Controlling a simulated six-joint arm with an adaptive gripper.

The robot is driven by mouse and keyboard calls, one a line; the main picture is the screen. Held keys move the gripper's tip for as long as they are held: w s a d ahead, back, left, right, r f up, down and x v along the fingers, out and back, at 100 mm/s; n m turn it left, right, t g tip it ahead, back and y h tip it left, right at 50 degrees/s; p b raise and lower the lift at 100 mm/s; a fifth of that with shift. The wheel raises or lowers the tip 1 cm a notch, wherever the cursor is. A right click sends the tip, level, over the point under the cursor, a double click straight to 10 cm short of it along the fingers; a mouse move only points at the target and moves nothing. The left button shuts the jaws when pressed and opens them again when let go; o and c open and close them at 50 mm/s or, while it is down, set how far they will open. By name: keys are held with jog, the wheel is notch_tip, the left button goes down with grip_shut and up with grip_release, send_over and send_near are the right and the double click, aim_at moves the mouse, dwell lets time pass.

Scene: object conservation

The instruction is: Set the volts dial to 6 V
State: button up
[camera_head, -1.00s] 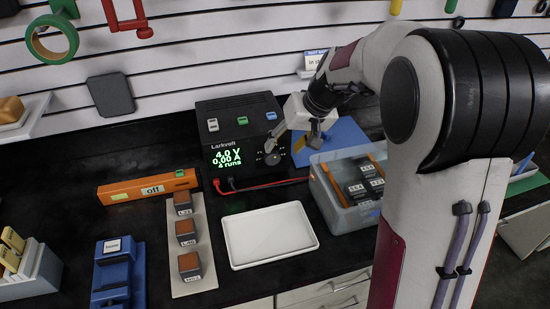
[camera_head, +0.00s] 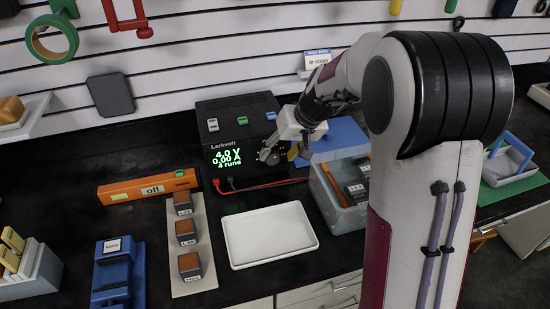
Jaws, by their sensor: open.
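The black Larkvolt power supply (camera_head: 240,112) stands at the back of the bench. Its green display (camera_head: 227,157) reads 4.0 V, 0.00 A and 4 runs. The volts dial (camera_head: 273,158) is on the right of its front face, mostly hidden by my gripper. My gripper (camera_head: 279,153) is open in front of the right side of that face, with its fingers spread around or close to the dial. I cannot tell whether they touch it, and the dial's marks are not readable.
Red and black leads (camera_head: 270,184) run from the supply's front. A white tray (camera_head: 268,234) is in front. An orange bar reading "off" (camera_head: 150,188) and a strip of labelled blocks (camera_head: 206,250) lie left.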

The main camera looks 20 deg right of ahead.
aim_at(273, 161)
jog(key=shift+x, duration=1.75)
jog(key=c, duration=1.1)
